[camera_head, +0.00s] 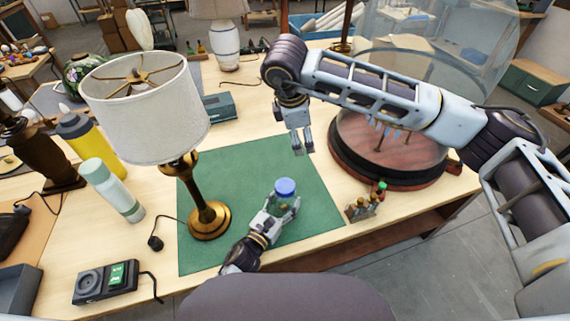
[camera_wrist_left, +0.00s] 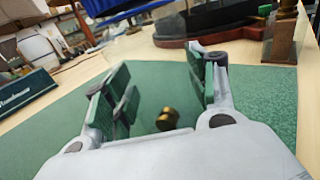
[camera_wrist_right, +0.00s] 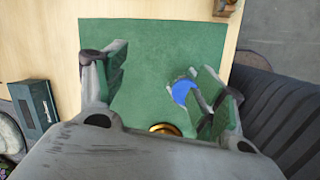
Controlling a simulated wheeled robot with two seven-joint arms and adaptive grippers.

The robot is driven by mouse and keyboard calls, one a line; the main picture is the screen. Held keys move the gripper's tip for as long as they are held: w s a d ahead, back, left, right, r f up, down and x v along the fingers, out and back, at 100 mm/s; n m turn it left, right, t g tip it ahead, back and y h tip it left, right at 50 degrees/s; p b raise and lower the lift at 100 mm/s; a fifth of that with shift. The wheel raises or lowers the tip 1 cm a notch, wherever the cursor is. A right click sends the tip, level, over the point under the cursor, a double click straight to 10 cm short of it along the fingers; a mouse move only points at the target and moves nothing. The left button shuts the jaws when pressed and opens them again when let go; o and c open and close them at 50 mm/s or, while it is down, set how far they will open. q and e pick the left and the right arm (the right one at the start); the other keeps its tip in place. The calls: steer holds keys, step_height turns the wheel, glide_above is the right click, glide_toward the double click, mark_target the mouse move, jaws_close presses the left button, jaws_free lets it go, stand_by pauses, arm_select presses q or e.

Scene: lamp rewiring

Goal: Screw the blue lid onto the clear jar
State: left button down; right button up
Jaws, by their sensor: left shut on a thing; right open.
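The blue lid (camera_head: 285,187) sits on top of the clear jar, above the green mat; whether its thread is engaged cannot be told. My left gripper (camera_head: 281,208) is shut around the jar, whose clear wall barely shows. In the left wrist view a small brass-coloured piece (camera_wrist_left: 165,120) shows between the fingers, seemingly through the jar, and the lid's blue side (camera_wrist_left: 125,14) is at the top. My right gripper (camera_head: 302,143) is open and empty, above the mat, beyond the lid. In the right wrist view the lid (camera_wrist_right: 184,91) shows near the right finger.
The brass lamp with a white shade (camera_head: 150,110) stands on the left of the green mat (camera_head: 240,170). A round wooden base with a glass dome (camera_head: 350,165) is at the right. The mat's far part is clear.

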steer(key=s+f+n, duration=0.1)
steer(key=f+n, duration=0.1)
steer(key=n, duration=0.6)
steer(key=s+a+f+n+g, duration=0.1)
steer(key=s+f+n, duration=0.1)
steer(key=n, duration=0.7)
steer(key=s+a+f+n+g+y, duration=0.1)
steer(key=f+n, duration=0.1)
steer(key=n, duration=0.7)
steer(key=shift+s, duration=0.25)
steer(key=n, duration=0.4)
steer(key=a+n, duration=0.1)
steer(key=shift+s+n+g+y, duration=0.25)
steer(key=shift+n+g+y, duration=0.05)
steer(key=shift+n+y, duration=0.1)
steer(key=n, duration=0.5)
steer(key=shift+s+a, duration=0.15)
steer(key=shift+a, duration=0.2)
steer(key=n, duration=0.6)
steer(key=shift+a+y, duration=0.25)
steer(key=shift+y, duration=0.05)
steer(key=shift+n, duration=2.5)
